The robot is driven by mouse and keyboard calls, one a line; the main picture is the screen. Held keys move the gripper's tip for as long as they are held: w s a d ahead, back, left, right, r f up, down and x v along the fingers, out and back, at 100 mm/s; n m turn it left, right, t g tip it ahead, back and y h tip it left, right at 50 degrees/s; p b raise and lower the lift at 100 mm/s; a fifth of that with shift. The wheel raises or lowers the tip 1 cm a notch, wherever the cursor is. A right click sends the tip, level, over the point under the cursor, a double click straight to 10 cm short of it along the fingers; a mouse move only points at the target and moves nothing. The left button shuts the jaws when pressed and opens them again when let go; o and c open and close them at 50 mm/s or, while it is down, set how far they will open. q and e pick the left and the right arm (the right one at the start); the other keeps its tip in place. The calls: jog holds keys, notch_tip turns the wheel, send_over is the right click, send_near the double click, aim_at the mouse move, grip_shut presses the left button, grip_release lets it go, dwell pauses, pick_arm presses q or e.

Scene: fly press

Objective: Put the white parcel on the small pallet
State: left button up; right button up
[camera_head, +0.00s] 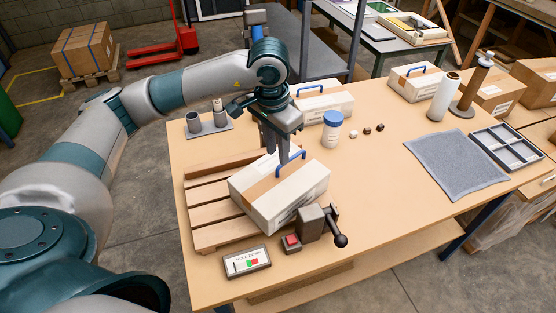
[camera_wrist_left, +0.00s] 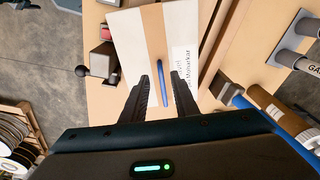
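The white parcel (camera_head: 262,203), a box with a tan tape band, a printed label and a blue handle (camera_head: 291,163), sits at the right part of the small wooden pallet (camera_head: 207,196). It hides the pallet's right side, so I cannot tell how fully it rests there. My left gripper (camera_head: 278,155) is above the parcel at its handle, fingers pointing down. The parcel also shows in the left wrist view (camera_wrist_left: 127,40), where the open fingers (camera_wrist_left: 161,82) stand on either side of the blue handle, with gaps visible. My right gripper is not in view.
A small vise (camera_head: 314,222) and a display box (camera_head: 246,262) stand close in front of the parcel. Behind it are a blue-lidded jar (camera_head: 332,130) and another handled parcel (camera_head: 325,104). A grey tray with cups (camera_head: 208,127) is behind the pallet.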

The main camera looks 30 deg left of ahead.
pick_arm(q)
notch_tip(320, 180, up, 8)
jog(key=b, duration=0.3)
jog(key=shift+s, duration=0.4)
